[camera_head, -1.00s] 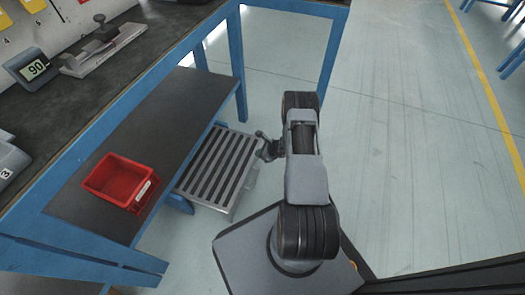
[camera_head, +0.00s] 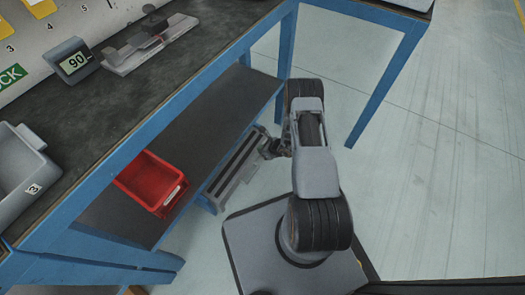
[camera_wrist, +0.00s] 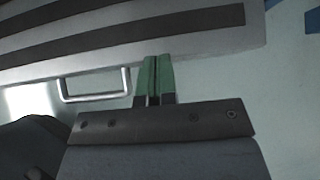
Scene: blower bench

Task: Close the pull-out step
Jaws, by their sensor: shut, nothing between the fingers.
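The pull-out step (camera_head: 232,180) is a grey metal platform with dark tread strips, low beneath the blue bench's lower shelf. Part of it shows past the shelf edge in the head view; the shelf hides the rest. In the wrist view its front edge (camera_wrist: 205,45) crosses the top, with a metal loop handle (camera_wrist: 95,97) left of my fingers. My gripper (camera_head: 268,147) is at the step's front, towards its far end. Its green fingertips (camera_wrist: 154,62) are together and empty, against or very near the front edge; contact cannot be told.
The lower shelf (camera_head: 215,125) hangs over the step and holds a red bin (camera_head: 150,182). Blue bench legs (camera_head: 287,50) stand at the far end. Open floor (camera_head: 430,190) lies to the right.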

